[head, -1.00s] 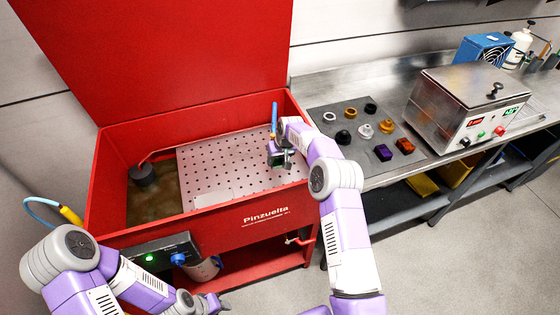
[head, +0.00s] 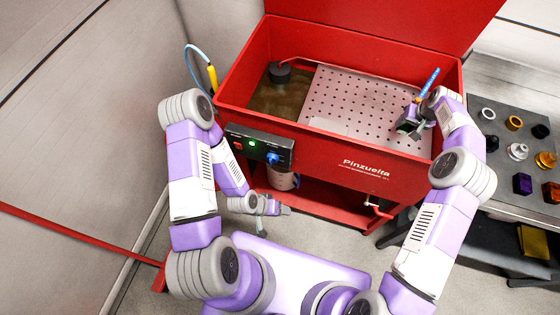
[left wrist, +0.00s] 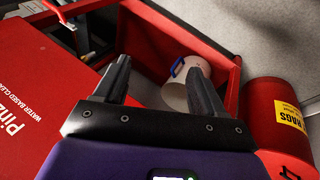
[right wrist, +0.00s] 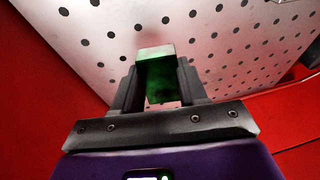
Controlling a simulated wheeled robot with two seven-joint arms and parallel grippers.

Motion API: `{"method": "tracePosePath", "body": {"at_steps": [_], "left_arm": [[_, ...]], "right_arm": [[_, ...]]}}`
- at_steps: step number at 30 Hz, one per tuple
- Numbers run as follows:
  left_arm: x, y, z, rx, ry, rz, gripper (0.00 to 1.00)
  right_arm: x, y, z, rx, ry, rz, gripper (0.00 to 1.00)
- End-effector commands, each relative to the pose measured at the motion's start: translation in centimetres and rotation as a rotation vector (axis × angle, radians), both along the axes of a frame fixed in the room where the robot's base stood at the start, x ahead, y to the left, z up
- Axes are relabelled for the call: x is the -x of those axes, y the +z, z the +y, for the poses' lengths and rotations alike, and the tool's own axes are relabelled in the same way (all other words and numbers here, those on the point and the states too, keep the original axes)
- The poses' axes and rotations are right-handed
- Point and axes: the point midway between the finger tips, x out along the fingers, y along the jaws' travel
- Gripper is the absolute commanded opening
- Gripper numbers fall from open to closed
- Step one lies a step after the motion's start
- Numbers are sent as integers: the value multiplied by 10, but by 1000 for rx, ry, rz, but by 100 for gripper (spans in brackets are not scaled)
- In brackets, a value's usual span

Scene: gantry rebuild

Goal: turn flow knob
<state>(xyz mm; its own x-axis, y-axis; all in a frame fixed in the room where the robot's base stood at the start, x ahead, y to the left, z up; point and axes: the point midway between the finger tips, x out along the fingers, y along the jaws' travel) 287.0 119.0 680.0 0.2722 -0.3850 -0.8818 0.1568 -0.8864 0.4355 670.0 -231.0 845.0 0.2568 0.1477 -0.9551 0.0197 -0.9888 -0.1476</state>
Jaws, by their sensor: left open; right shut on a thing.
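The control box (head: 258,146) on the front of the red parts washer bears a blue knob (head: 272,158), which I take as the flow knob, and a lit green button (head: 252,144). My left gripper (head: 284,210) is below the box, in front of the washer's lower opening. Its jaws are open and empty in the left wrist view (left wrist: 155,82), where the knob does not show. My right gripper (head: 407,127) is over the right of the basin. It is shut on a green block (right wrist: 158,76), held above the perforated tray (right wrist: 210,30).
A blue brush (head: 428,82) stands by my right gripper. A white bucket (left wrist: 188,85) sits under the washer, and a red bin (left wrist: 270,110) stands at the right of the left wrist view. Several fittings lie on a dark mat (head: 505,173) on the steel bench.

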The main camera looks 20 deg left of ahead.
Motion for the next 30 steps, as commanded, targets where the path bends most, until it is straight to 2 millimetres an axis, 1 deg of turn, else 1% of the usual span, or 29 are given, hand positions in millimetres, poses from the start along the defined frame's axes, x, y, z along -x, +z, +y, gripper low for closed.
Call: {"method": "tracePosePath", "body": {"at_steps": [1,3,5,8,11,13,18,21,25,28,30], "left_arm": [[-3,-6,6,20,24,-58,70],[-10,-8,13,52,55,-161,70],[-15,-7,18,83,87,-252,70],[-21,0,25,143,157,-403,70],[-24,13,35,207,246,-557,70],[-23,25,44,251,316,-663,70],[-15,56,66,339,482,-874,70],[-8,72,76,380,556,-957,70],[-4,82,84,409,610,-1016,70],[-7,85,85,416,620,-1032,70],[-15,86,84,417,619,-1035,70]], "right_arm": [[0,1,0,0,0,-1,5],[0,1,0,0,0,-1,5],[0,1,0,0,0,-1,5],[0,1,0,0,0,-1,5],[0,1,0,0,0,-1,5],[0,1,0,0,0,-1,5],[0,1,0,0,0,-2,5],[0,1,0,0,0,-2,5],[0,1,0,0,0,-2,5],[0,1,0,0,0,-1,5],[0,1,0,0,0,-2,5]]}}
